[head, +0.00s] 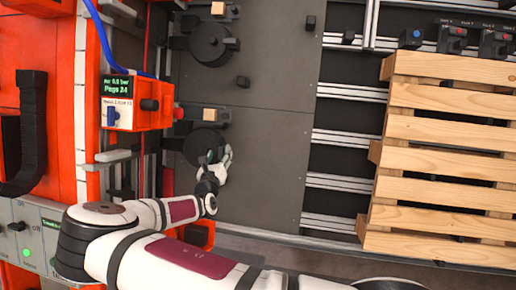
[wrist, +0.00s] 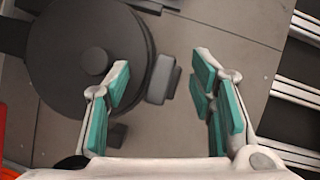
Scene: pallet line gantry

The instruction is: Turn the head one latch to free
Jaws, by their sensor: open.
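An orange head unit (head: 150,90) stands left of centre in the head view, with a small display reading "Page 24". Its white label panel seems to read "Head 1" and carries a blue latch-like handle (head: 113,117). My gripper (head: 222,156) is below and right of this unit, at the right edge of a dark round disc (head: 203,146). In the wrist view my gripper (wrist: 160,95) is open and empty, and a grey block (wrist: 160,80) beside the disc (wrist: 85,65) lies between the fingers. Contact cannot be told.
A second round disc (head: 208,42) lies farther up, with small wooden blocks near both discs. A dark plate (head: 270,120) gives mostly free room to the right. A wooden pallet (head: 445,150) fills the right side. Orange framework (head: 60,110) bounds the left, with a blue hose (head: 103,35) above the unit.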

